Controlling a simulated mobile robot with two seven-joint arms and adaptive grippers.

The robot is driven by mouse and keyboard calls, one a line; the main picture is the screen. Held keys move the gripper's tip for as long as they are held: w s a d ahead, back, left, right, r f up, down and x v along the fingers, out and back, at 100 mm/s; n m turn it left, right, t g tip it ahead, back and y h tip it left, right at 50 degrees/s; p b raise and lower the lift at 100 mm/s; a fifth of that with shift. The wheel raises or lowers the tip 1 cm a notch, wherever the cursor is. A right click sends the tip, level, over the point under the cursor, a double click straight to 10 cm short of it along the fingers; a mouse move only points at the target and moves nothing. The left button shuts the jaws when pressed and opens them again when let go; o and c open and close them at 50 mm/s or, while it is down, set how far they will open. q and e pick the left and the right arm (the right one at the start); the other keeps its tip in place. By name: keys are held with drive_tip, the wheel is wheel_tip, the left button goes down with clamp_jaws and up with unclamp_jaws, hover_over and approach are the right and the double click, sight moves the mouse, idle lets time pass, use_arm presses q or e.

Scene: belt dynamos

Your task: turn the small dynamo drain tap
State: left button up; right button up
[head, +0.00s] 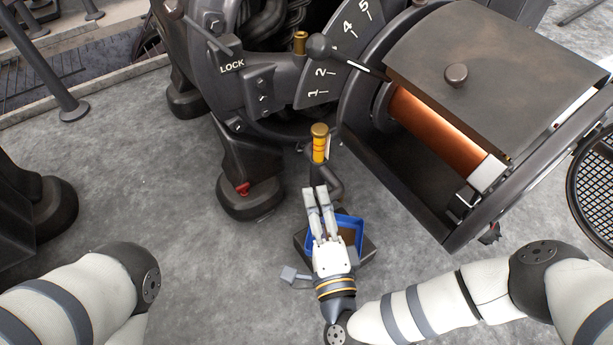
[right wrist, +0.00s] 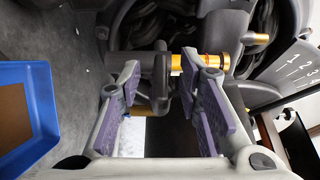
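My right gripper (head: 319,192) is over a blue-rimmed tray at the dynamo's base. In the right wrist view its purple-padded fingers (right wrist: 168,103) are open and apart. A dark pipe fitting with a crosspiece (right wrist: 160,80), which looks like the drain tap, shows between and beyond the fingers; I cannot tell whether they touch it. A yellow-banded brass-capped tube (head: 319,143) stands just beyond the fingertips in the head view; it also shows in the right wrist view (right wrist: 205,62). The dark pipe (head: 333,180) curves down beside it. My left gripper is out of view.
The blue tray (head: 356,221) with a brown inside sits under my right gripper. A small red part (head: 243,188) is on the dynamo's foot. A numbered lever scale (head: 330,78) and a copper drum (head: 435,130) are above.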

drive_tip(key=shift+w+a, duration=0.1)
drive_tip(key=shift+w, duration=0.35)
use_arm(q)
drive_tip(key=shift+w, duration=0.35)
use_arm(e)
drive_tip(key=shift+s, duration=0.1)
